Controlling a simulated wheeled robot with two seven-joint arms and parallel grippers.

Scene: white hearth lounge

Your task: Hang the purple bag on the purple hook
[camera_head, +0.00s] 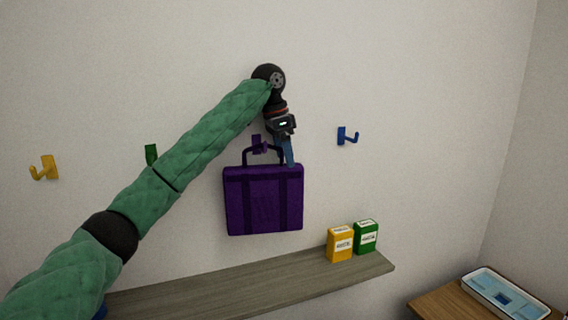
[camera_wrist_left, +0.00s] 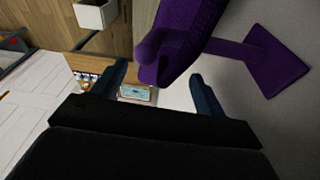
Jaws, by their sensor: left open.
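The purple bag (camera_head: 264,200) hangs upright against the wall in the head view, its handle up at the purple hook (camera_head: 257,143). The handle appears to loop over the hook. My left gripper (camera_head: 287,160) is at the right side of the handle, just above the bag's top edge. In the left wrist view the gripper (camera_wrist_left: 160,88) is open, with its two fingers apart. The bag (camera_wrist_left: 180,35) shows there close by, reaching between the fingertips, and the purple hook's plate (camera_wrist_left: 278,62) is at the right. My right gripper is not in view.
A yellow hook (camera_head: 45,168), a green hook (camera_head: 151,154) and a blue hook (camera_head: 347,136) are on the same wall. A grey shelf (camera_head: 250,284) below holds a yellow box (camera_head: 340,244) and a green box (camera_head: 366,236). A wooden table (camera_head: 440,305) with a tray stands at lower right.

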